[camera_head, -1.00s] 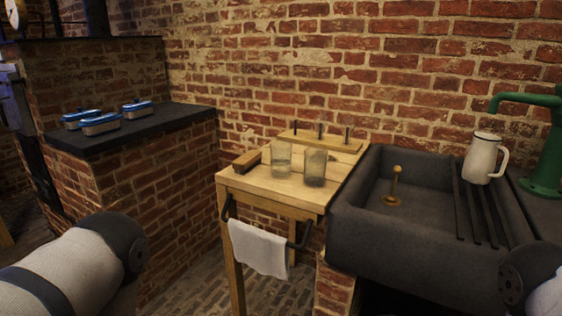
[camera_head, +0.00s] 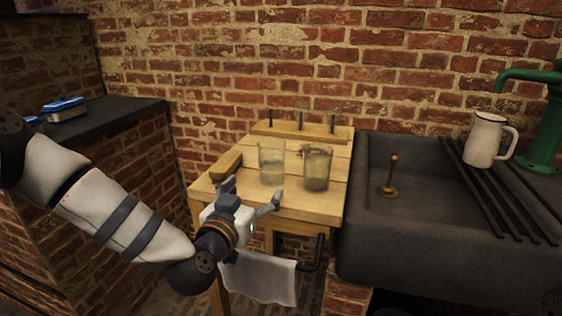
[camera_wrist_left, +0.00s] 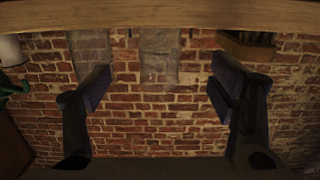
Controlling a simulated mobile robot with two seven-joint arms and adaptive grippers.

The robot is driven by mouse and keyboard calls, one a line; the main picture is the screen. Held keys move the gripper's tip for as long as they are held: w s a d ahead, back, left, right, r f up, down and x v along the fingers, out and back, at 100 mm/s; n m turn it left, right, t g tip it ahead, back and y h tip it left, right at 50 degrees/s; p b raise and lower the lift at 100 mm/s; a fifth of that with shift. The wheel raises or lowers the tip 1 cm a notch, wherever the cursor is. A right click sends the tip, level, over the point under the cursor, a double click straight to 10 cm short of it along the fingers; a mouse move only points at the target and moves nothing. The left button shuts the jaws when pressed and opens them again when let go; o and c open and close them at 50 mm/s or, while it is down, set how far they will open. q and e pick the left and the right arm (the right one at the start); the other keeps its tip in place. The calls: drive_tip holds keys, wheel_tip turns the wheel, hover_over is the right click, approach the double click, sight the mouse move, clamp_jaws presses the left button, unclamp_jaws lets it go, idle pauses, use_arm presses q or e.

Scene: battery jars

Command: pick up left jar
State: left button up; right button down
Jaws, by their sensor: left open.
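The left jar (camera_head: 271,162) is clear glass and stands upright on a small wooden table (camera_head: 320,208). The right jar (camera_head: 317,168) stands just beside it and looks darker. My left gripper (camera_head: 250,194) is open and empty at the table's front edge, in front of the left jar and apart from it. In the left wrist view the scene appears upside down. There the left jar (camera_wrist_left: 160,50) lies between and beyond the spread fingers (camera_wrist_left: 162,88), and the right jar (camera_wrist_left: 88,50) is off to the left. My right gripper is not in view.
A wooden block or brush (camera_head: 226,165) lies left of the jars. A wooden rack with dark pegs (camera_head: 301,131) stands behind them. A towel (camera_head: 260,276) hangs on the front rail. A dark sink (camera_head: 400,225) with a white mug (camera_head: 484,140) adjoins on the right.

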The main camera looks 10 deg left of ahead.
sight(268, 173)
use_arm(q)
drive_tip(key=w, duration=0.3)
drive_tip(key=w+b, duration=0.1)
drive_tip(key=w, duration=0.3)
drive_tip(key=w+b, duration=0.1)
drive_tip(key=w, duration=0.3)
drive_tip(key=shift+w+d+f, duration=0.25)
drive_tip(key=shift+w+r, duration=0.1)
drive_tip(key=shift+w, duration=0.25)
drive_tip(key=shift+r, duration=0.15)
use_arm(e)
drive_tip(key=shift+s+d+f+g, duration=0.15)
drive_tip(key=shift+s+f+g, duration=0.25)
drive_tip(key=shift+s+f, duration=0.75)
use_arm(q)
drive_tip(key=c, duration=1.5)
